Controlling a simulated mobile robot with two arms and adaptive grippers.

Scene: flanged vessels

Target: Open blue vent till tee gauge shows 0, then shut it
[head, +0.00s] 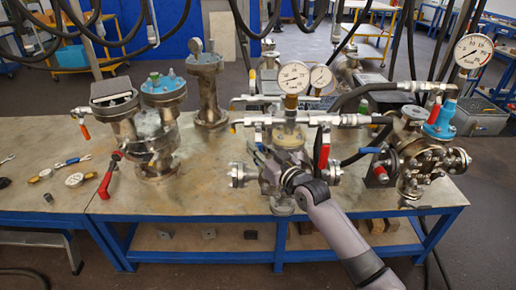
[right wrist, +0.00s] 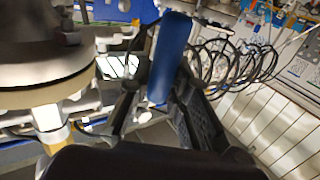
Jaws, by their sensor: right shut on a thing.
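My right gripper (head: 264,156) reaches in at the middle flanged vessel (head: 290,141). In the right wrist view its dark fingers (right wrist: 158,92) are shut on a long blue vent handle (right wrist: 171,55). The handle stands upright in that picture, close to the vessel's round flange (right wrist: 45,85). In the head view my gripper and the vessel hide most of the grip. A white-faced dial gauge (head: 293,77) stands above this vessel. A second gauge (head: 320,77) is just behind it. I cannot tell which is the tee gauge, and the needles are too small to read. My left gripper is not in view.
A red lever (head: 324,148) hangs close to my gripper's right. Another vessel (head: 425,160) with a large gauge (head: 474,50) stands at the right. Several vessels and loose tools are on the left of the workbench (head: 215,185). Hoses hang overhead.

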